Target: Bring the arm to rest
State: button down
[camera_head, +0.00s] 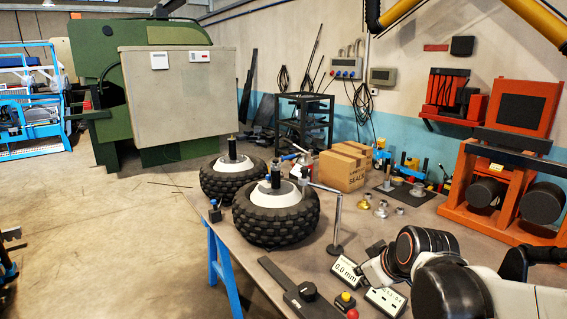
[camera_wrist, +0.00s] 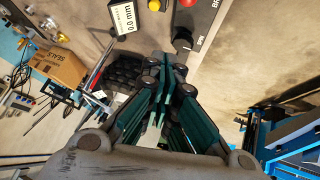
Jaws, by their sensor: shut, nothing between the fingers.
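My gripper (camera_wrist: 167,72) shows in the wrist view, its dark teal fingers close together and nothing between them. It points over the workbench, with a black knobbly tyre partly hidden behind the fingers. In the head view my arm (camera_head: 445,288) is folded at the lower right, above the right part of the bench (camera_head: 235,230). I cannot clearly make out the gripper's fingertips in the head view.
Two tyres (camera_head: 277,228) with white hubs stand on the bench, beside an upright metal stand (camera_head: 336,220). A carton (camera_head: 343,170) and small metal parts lie behind. A 0.0 mm display (camera_head: 347,270), button box (camera_head: 345,301) and black bar (camera_head: 290,285) lie in front. Orange frames (camera_head: 470,205) stand right.

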jog(key=s+d+r+m+h, duration=0.1)
jog(key=s+m, duration=0.5)
jog(key=s, duration=1.1)
jog(key=shift+s+d+r+g, duration=0.15)
jog(key=shift+s+r+g, duration=0.25)
jog(key=shift+r, duration=0.05)
